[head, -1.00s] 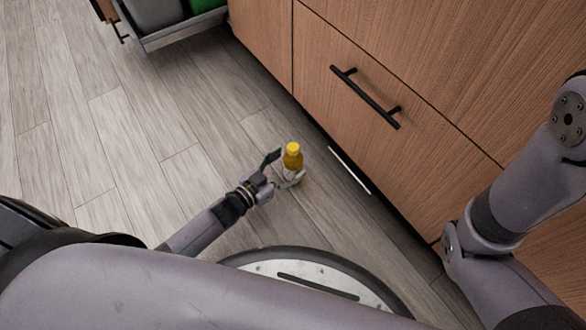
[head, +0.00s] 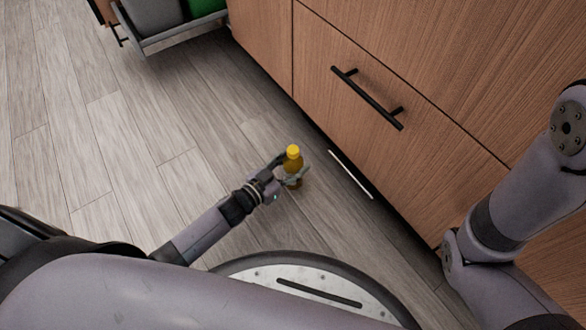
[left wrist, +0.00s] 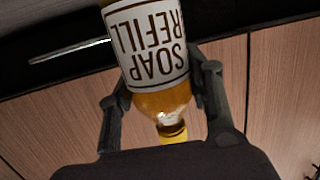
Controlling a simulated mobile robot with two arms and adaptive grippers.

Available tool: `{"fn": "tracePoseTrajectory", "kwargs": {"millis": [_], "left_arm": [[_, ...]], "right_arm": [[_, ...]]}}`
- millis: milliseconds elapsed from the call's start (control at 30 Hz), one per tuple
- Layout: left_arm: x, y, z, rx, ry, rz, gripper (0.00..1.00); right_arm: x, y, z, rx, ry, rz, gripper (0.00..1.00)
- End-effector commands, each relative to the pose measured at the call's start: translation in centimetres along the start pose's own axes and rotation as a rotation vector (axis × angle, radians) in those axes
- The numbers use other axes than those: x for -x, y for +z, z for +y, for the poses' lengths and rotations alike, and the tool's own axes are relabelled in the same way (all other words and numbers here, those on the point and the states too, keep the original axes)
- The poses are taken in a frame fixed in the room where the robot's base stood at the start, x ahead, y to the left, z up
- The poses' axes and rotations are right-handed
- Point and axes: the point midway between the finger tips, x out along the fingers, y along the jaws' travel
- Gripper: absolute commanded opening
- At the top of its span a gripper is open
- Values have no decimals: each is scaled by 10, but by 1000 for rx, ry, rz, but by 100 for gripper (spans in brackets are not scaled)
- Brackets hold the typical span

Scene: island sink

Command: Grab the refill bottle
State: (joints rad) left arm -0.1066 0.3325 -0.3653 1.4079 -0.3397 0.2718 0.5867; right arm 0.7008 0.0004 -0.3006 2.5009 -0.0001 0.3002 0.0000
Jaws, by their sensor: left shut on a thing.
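The refill bottle (head: 292,162) is amber with a yellow cap and stands upright near the floor in front of the wooden cabinet. In the left wrist view the bottle (left wrist: 150,60) shows a white label reading "SOAP REFILL", upside down in the picture. My left gripper (head: 288,177) is shut on the bottle, with one finger on each side of it; its fingers also show in the left wrist view (left wrist: 160,95). My right arm shows at the right edge of the head view, but its gripper is out of view.
The cabinet drawer (head: 400,150) with a black handle (head: 366,98) stands just right of the bottle. A thin white strip (head: 350,174) lies by the cabinet base. An open pull-out with bins (head: 155,15) is at the top left. The wooden floor (head: 110,130) at left is clear.

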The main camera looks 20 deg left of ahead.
Motion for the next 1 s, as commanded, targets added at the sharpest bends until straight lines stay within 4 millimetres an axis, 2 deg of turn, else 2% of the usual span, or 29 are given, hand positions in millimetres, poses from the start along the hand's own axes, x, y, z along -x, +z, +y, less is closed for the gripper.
{"fn": "tracePoseTrajectory", "kwargs": {"millis": [367,733,867,1000], "left_arm": [[0,0,0,0,1,1,13],[1,-7,0,0,1,2,13],[3,-19,0,0,0,2,13],[6,-42,0,-1,0,2,13]], "right_arm": [[0,0,0,0,0,-1,25],[-5,2,1,1,0,-2,25],[-14,6,3,1,0,-2,25],[-31,11,6,1,0,-1,25]]}}
